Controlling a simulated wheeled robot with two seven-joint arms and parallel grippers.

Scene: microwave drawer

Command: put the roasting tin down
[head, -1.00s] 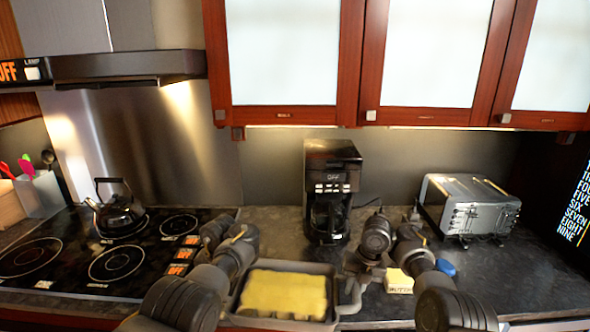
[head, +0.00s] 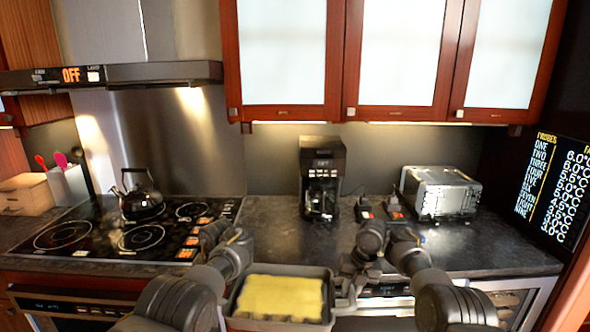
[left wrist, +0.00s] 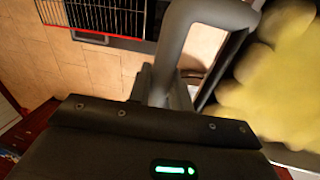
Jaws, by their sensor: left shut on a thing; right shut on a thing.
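The roasting tin is a dark rectangular pan with a yellow, lumpy filling; its rim (head: 328,300) shows low in the middle of the head view. In the left wrist view the filling (left wrist: 285,80) is at the right, beside the tin's grey looped handle (left wrist: 180,45). My left gripper (left wrist: 165,88) is shut on that handle. My right gripper (head: 347,288) is shut at the tin's right end in the head view. The tin looks level, held in front of the counter. The left fingertips are mostly hidden in the head view.
A black coffee maker (head: 321,180) and a silver toaster (head: 440,192) stand on the dark counter (head: 275,225). A kettle (head: 141,195) sits on the hob (head: 100,240) at left. Tiled floor (left wrist: 70,75) and a wire rack (left wrist: 95,15) show in the left wrist view.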

